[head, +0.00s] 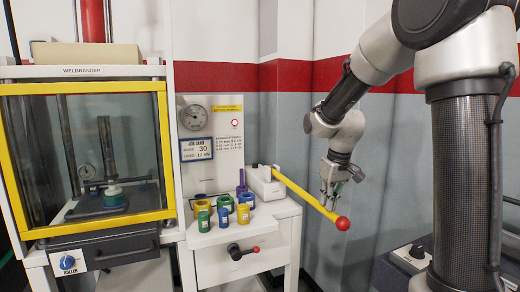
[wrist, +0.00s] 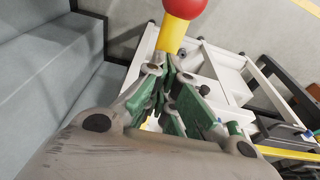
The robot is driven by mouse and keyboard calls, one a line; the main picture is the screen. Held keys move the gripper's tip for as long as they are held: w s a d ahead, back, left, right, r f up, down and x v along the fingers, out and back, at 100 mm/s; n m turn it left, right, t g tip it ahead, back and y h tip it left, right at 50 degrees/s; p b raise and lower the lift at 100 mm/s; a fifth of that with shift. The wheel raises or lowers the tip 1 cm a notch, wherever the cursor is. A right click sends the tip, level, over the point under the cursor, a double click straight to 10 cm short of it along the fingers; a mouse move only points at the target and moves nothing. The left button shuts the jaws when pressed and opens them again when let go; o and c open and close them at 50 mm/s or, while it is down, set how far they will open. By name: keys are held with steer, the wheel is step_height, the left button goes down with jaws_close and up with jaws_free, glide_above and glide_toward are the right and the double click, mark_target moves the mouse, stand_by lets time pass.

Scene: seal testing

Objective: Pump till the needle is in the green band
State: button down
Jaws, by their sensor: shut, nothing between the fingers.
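The pump's white body (head: 264,184) sits on the right end of the white bench. Its yellow lever (head: 302,191) slopes down to the right and ends in a red ball (head: 343,223). My gripper (head: 331,197) is shut and empty, close to the lever's outer end. In the wrist view, the yellow lever (wrist: 177,35) and red ball (wrist: 184,7) lie just beyond my green-padded fingertips (wrist: 172,68); I cannot tell if they touch. The round gauge (head: 193,117) is on the white panel; its needle and green band are too small to read.
Several coloured rings and cups (head: 225,208) stand on the bench left of the pump. A job card (head: 196,148) hangs below the gauge. A yellow-framed glass chamber (head: 90,155) stands at left.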

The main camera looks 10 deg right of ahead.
steer(key=shift+s+f, duration=0.1)
steer(key=shift+f, duration=2.05)
step_height(320, 180, up, 14)
steer(key=shift+w+f, duration=0.2)
steer(key=shift+w, duration=0.1)
step_height(320, 180, up, 7)
glide_above(328, 213)
steer(key=s+d, duration=0.1)
steer(key=s, duration=0.1)
steer(key=shift+d+r, duration=0.15)
stand_by(1.5)
stand_by(1.3)
